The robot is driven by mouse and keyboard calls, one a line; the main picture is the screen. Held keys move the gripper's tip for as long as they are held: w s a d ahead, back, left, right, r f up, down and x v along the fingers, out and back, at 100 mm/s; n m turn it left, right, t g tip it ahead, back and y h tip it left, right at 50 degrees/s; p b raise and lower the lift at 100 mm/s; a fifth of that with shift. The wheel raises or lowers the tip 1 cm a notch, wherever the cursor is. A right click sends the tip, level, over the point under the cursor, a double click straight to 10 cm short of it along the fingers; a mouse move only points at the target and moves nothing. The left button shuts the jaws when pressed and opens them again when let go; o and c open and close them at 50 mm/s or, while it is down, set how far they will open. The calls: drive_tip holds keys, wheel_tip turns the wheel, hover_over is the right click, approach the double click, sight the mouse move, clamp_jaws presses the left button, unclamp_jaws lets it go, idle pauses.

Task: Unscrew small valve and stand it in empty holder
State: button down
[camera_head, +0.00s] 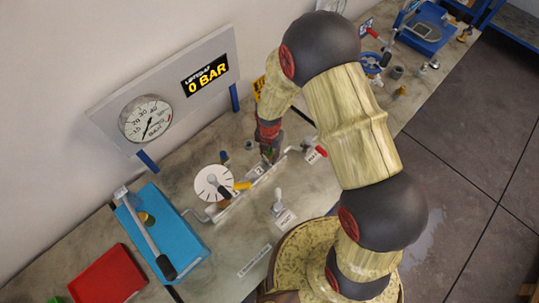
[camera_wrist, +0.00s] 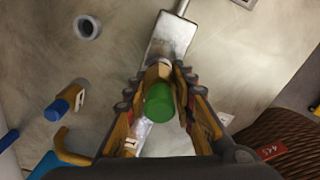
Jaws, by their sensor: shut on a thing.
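The small valve, a brass body with a green cap (camera_wrist: 160,103), sits between my fingers in the wrist view. My gripper (camera_wrist: 160,88) is shut on its brass part, with the fingers on either side. A bare metal block (camera_wrist: 170,38) lies just beyond and beneath it; I cannot tell whether the valve is still threaded in. In the head view my gripper (camera_head: 268,152) points down at the bench by the metal pipework, and the valve is largely hidden. A grey, hollow ring (camera_wrist: 87,27), apparently an empty holder, stands at upper left in the wrist view.
Blue-capped parts (camera_wrist: 57,110) and a yellow handle (camera_wrist: 68,146) are left of my gripper in the wrist view.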

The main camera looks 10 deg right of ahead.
drive_tip(key=c, duration=1.4)
unclamp_jaws()
wheel_tip(320, 180, up, 12)
drive_tip(key=shift+f, duration=0.1)
drive_tip(key=shift+c, duration=0.4)
